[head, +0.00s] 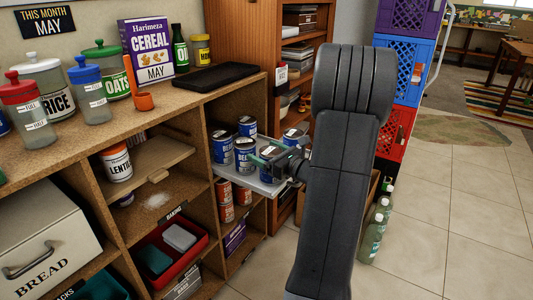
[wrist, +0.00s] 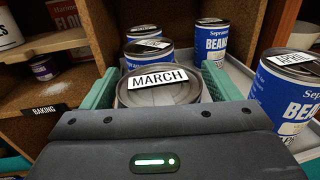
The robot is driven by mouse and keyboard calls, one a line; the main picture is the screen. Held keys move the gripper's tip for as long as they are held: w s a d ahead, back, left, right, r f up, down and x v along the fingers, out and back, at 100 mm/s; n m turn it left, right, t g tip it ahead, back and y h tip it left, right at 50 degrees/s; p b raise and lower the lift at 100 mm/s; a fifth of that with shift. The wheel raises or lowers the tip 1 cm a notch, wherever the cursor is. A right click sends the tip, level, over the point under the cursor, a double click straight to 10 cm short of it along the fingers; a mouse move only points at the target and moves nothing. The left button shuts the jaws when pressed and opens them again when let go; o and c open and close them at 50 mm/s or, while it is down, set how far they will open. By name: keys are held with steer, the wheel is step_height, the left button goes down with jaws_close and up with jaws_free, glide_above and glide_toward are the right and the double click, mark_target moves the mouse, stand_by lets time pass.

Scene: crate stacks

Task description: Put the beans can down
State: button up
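The beans can (wrist: 160,95) has a grey lid with a MARCH label and sits between the green fingers of my gripper (wrist: 160,88) in the wrist view. The fingers lie against it on both sides. In the head view my gripper (head: 268,152) is over the near right part of a pale pull-out shelf board (head: 248,181), with the held can (head: 268,170) just below the fingers. The can looks upright. I cannot tell whether its base touches the board. Other blue beans cans stand ahead of it (wrist: 152,53), and one labelled APRIL (wrist: 290,92) stands to its right.
More beans cans (head: 244,157) crowd the board. Wooden shelf uprights (head: 259,105) stand close by. A red bin (head: 170,250) and orange cans (head: 224,195) are below. Stacked crates (head: 397,130) and green bottles (head: 372,240) stand right of my arm.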

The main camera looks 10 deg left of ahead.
steer(key=shift+r, duration=0.25)
steer(key=p+v, duration=0.2)
steer(key=v, duration=1)
steer(key=shift+p, duration=0.4)
